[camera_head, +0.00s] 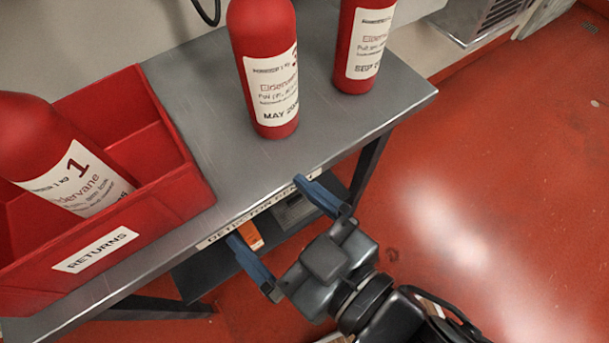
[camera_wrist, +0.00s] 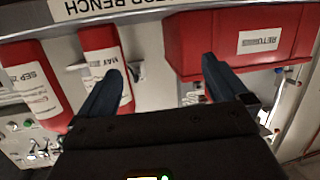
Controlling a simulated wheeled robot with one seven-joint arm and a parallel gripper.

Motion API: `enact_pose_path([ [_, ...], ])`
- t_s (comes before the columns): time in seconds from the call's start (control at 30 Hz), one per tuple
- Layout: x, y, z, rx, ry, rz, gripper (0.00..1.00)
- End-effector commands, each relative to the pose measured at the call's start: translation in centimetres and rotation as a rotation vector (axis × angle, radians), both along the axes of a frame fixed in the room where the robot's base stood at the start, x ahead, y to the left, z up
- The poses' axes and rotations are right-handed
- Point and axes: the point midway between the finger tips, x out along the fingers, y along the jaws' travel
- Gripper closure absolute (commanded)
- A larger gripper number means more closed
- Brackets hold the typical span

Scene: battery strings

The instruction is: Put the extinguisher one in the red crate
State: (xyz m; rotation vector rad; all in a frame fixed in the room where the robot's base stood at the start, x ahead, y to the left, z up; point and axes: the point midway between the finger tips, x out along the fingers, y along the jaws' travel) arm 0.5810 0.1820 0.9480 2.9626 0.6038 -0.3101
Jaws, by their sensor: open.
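The red extinguisher marked 1 (camera_head: 62,158) leans tilted inside the red crate (camera_head: 187,190) labelled RETURNS, at the left in the head view. The crate also shows in the wrist view (camera_wrist: 215,50), where the extinguisher in it cannot be made out. My gripper (camera_head: 282,222) is open and empty, in front of the bench edge and to the right of the crate, apart from both. Its two blue fingers also show in the wrist view (camera_wrist: 160,80).
A red extinguisher labelled MAY (camera_head: 268,65) and another labelled SEP (camera_head: 362,45) stand upright on the grey metal bench (camera_head: 215,100). A lower shelf (camera_head: 200,275) holds an orange item (camera_head: 247,236). Red floor lies open at the right.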

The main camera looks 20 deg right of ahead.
Motion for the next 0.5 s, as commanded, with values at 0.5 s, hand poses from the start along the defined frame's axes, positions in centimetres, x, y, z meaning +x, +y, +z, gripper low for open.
enact_pose_path([
  [0.5,-12.7,-15.8,-2.5,0.044,0.071,-0.314,0.00],
])
